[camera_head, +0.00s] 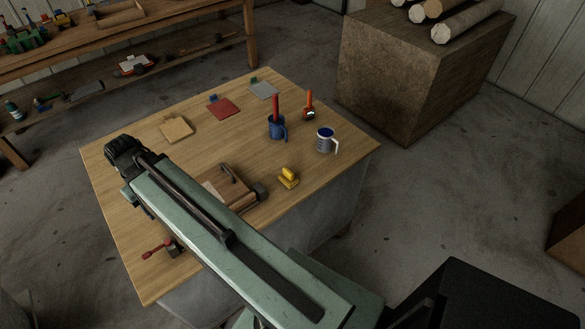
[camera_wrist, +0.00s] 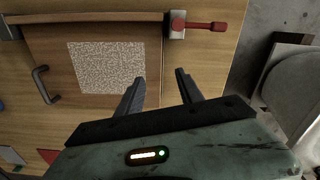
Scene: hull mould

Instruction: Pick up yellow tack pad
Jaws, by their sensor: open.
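A small bright yellow pad-like block (camera_head: 288,178) with a rounded top lies on the wooden table, near its front right edge, in the head view. It appears to be the yellow tack pad. It does not show in the wrist view. My gripper (camera_wrist: 160,76) is open and empty in the wrist view, its two dark fingers apart over the table. In the head view my arm crosses the table, and its dark end is at the table's left side, well away from the yellow block. The fingertips are not clear there.
A brown board (camera_head: 235,190) with a handle lies left of the yellow block, partly behind my arm. Tan (camera_head: 177,128), red (camera_head: 223,108) and grey (camera_head: 263,89) squares lie farther back. A red-handled clamp (camera_wrist: 190,25) is near the board.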

